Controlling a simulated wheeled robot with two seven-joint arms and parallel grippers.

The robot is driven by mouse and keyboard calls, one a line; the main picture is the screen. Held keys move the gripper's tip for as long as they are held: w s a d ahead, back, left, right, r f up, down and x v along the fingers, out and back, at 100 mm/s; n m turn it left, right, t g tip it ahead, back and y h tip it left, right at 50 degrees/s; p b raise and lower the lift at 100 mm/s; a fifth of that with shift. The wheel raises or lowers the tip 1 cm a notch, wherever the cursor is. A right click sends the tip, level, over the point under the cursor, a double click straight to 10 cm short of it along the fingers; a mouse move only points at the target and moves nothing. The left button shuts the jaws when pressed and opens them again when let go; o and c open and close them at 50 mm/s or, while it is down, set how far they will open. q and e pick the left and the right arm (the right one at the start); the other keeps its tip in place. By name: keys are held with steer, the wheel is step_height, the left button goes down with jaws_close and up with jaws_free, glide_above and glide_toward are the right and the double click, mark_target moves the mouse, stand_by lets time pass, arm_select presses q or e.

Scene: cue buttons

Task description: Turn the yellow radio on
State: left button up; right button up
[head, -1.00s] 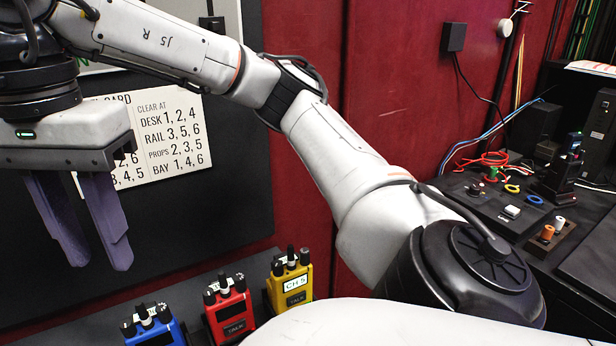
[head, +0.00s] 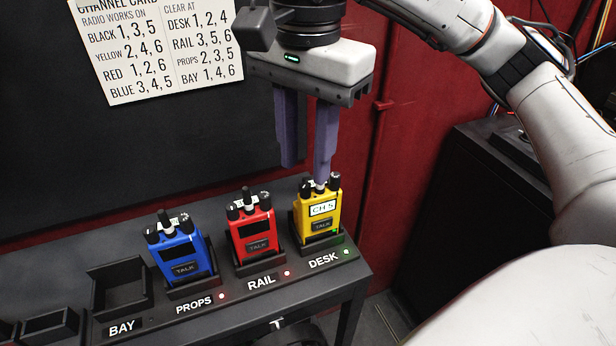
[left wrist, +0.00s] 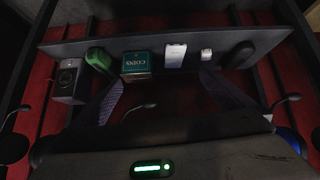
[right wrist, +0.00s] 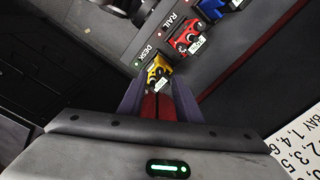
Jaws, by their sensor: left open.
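The yellow radio (head: 327,217) stands upright in the DESK cradle, with black knobs on top and a label reading CH 5. It also shows in the right wrist view (right wrist: 157,74), just beyond and between the fingertips. My right gripper (head: 305,174) points down above it, empty, with a gap between its purple fingers. One finger is in front of or touching the radio's top knobs; I cannot tell which. My left gripper (left wrist: 166,88) shows only in the left wrist view, open and empty, facing a shelf away from the radios.
A red radio (head: 252,232) stands in RAIL and a blue radio (head: 180,252) in PROPS; the BAY cradle (head: 121,289) is empty. Lights are green at DESK, red at RAIL and PROPS. A channel card (head: 160,45) lists yellow 2, 4, 6 and desk 1, 2, 4.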

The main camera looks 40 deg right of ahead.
mark_target(305, 185)
steer(key=shift+f, duration=0.9)
arm_select(q)
steer(key=shift+w, duration=0.15)
arm_select(e)
steer(key=shift+f, duration=1)
arm_select(q)
steer(key=shift+d, duration=0.1)
arm_select(e)
jaws_close()
steer(key=shift+f+m+b, duration=0.15)
steer(key=shift+m+b, duration=0.35)
steer(key=shift+b, duration=0.05)
steer(key=shift+m, duration=0.4)
arm_select(q)
steer(key=shift+w+d, duration=0.2)
steer(key=shift+w, duration=0.05)
arm_select(e)
steer(key=shift+r+m, duration=0.2)
steer(key=shift+m, duration=0.6)
